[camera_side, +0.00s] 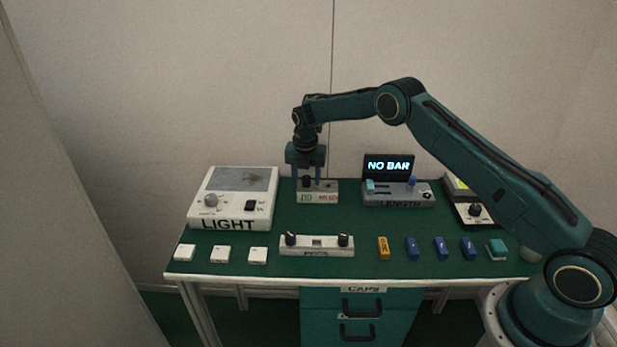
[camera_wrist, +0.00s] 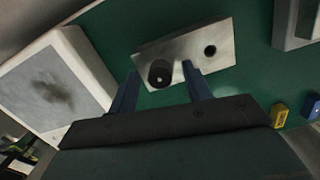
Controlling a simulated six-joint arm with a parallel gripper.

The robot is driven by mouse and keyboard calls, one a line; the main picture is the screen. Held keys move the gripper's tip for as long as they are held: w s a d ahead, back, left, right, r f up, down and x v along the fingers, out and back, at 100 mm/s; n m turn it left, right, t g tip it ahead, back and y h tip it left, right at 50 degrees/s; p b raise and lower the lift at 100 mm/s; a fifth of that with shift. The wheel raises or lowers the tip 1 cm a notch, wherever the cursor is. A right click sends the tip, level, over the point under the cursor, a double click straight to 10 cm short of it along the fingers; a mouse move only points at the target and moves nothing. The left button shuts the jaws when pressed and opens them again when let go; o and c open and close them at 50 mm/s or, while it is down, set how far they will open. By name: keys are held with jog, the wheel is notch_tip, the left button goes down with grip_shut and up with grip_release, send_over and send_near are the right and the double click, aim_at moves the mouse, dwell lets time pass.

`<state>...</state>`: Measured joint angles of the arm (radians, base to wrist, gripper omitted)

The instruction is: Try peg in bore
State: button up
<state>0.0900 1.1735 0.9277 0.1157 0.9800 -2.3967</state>
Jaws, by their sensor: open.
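A pale metal block (camera_side: 329,189) with a green mark and a red mark on its front stands at the back of the bench. In the wrist view the block (camera_wrist: 185,49) has a dark open bore (camera_wrist: 210,51) at its right. A black peg (camera_wrist: 159,73) stands upright at the block's left end; it also shows in the side view (camera_side: 306,182). How deep it sits is hidden. My gripper (camera_side: 308,177) points down over the block. In the wrist view my gripper (camera_wrist: 162,86) is open, one finger each side of the peg, with gaps showing.
A peg rack (camera_side: 317,251) with two black knobbed pegs stands in front. The LIGHT box (camera_side: 232,224) is left, the LENGTH gauge (camera_side: 399,201) reading "NO BAR" right. White caps (camera_side: 221,254) and blue blocks (camera_side: 441,247) line the front. Green bench between is clear.

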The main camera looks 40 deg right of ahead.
aim_at(305, 180)
jog(key=shift+r, duration=0.1)
notch_tip(305, 180, up, 14)
jog(key=a, duration=0.1)
jog(key=shift+s+f, duration=0.2)
jog(key=shift+s, duration=0.15)
dwell(0.7)
jog(key=s+a+r+m+t, duration=0.35)
jog(key=s+r+m, duration=0.95)
jog(key=s+r, duration=0.7)
jog(key=s+a+f+m, duration=0.1)
jog(key=s+m, duration=0.5)
jog(key=s, duration=0.6)
jog(key=s+a+f+m+t, duration=0.1)
jog(key=s+m, duration=0.5)
jog(key=s, duration=0.7)
jog(key=shift+s+a+f+y, duration=0.3)
jog(key=shift+a+f+y, duration=0.1)
jog(key=shift+a+f, duration=0.35)
